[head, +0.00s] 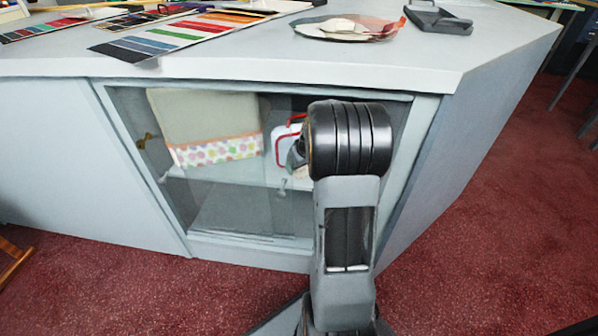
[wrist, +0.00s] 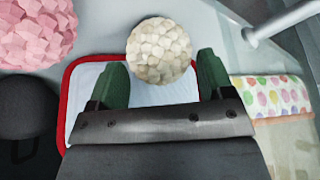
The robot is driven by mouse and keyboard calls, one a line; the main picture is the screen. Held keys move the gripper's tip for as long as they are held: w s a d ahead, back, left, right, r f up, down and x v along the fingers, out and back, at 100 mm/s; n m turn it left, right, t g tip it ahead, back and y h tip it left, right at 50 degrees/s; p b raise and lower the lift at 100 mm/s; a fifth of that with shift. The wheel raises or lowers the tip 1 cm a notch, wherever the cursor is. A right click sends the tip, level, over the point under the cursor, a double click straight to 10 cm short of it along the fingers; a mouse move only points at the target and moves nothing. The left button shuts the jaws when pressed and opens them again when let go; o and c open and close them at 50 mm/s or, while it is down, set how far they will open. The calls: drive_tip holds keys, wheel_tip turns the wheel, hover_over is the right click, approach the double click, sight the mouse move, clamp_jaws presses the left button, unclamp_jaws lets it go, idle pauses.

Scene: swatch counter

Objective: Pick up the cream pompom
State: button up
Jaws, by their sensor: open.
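The cream pompom (wrist: 158,48), round with a faceted, tufted surface, shows at the top middle of the wrist view. My gripper (wrist: 161,62) is open, with one dark green finger on each side of the pompom's lower part. The jaws look empty; I cannot tell whether either finger touches the pompom. In the head view my arm reaches to the open front of the cabinet and hides most of my gripper. A small pale patch beside the arm there is too small to name surely.
A pink pompom (wrist: 36,32) and a dark round thing (wrist: 25,106) lie to the left. A white, red-edged thing (wrist: 84,92) is behind my fingers. A cloth with a dotted band (head: 216,150) is inside the cabinet (head: 100,100). Its frame and shelf bound the space.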

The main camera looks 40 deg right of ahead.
drive_tip(key=c, duration=0.5)
drive_tip(key=shift+r, duration=0.1)
drive_tip(key=shift+c, duration=0.3)
